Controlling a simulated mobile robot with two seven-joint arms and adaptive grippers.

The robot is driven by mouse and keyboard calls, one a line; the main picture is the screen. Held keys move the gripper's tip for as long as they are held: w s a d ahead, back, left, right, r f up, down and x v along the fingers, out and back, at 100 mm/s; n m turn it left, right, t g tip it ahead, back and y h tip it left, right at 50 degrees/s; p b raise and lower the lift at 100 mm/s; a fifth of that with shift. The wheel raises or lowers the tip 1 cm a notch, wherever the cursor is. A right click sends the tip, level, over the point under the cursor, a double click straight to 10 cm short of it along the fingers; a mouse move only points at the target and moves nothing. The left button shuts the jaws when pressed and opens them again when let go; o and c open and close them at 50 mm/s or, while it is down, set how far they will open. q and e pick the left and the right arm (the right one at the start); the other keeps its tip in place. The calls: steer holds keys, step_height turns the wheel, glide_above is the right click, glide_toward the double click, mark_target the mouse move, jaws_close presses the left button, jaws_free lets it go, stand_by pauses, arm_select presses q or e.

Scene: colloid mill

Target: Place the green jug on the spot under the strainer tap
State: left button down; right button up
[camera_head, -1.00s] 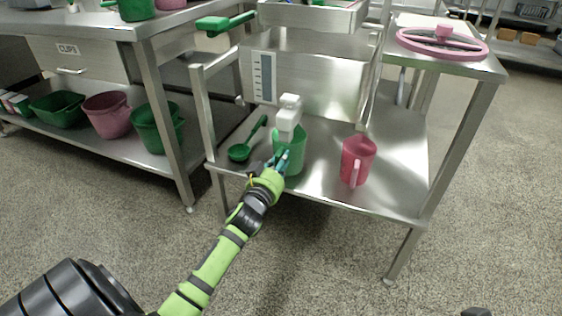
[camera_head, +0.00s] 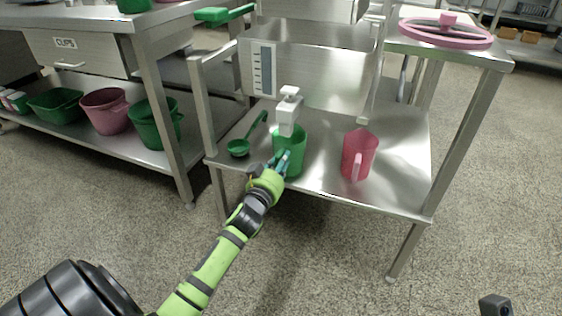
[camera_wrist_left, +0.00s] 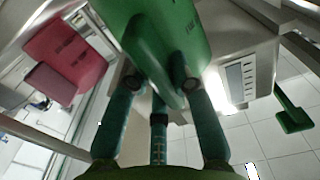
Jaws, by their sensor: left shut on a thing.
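The green jug (camera_head: 292,152) stands upright on the steel shelf (camera_head: 320,172), directly below the white tap (camera_head: 288,112) of the strainer. My left gripper (camera_head: 281,163) reaches in from the front and is shut on the jug's handle. In the left wrist view the jug (camera_wrist_left: 170,40) fills the top middle, with its handle between my fingers (camera_wrist_left: 160,95). The tap's outlet is at the jug's mouth; the exact gap between them is hard to tell.
A pink jug (camera_head: 359,154) stands to the right on the same shelf, and a green ladle (camera_head: 239,147) lies to the left. A pink ring wheel (camera_head: 446,32) rests on the upper right surface. Green and pink buckets (camera_head: 106,111) sit under the left table.

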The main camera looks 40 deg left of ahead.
arm_select(q)
steer(key=shift+f, duration=0.35)
steer(key=c, duration=1)
jaws_free()
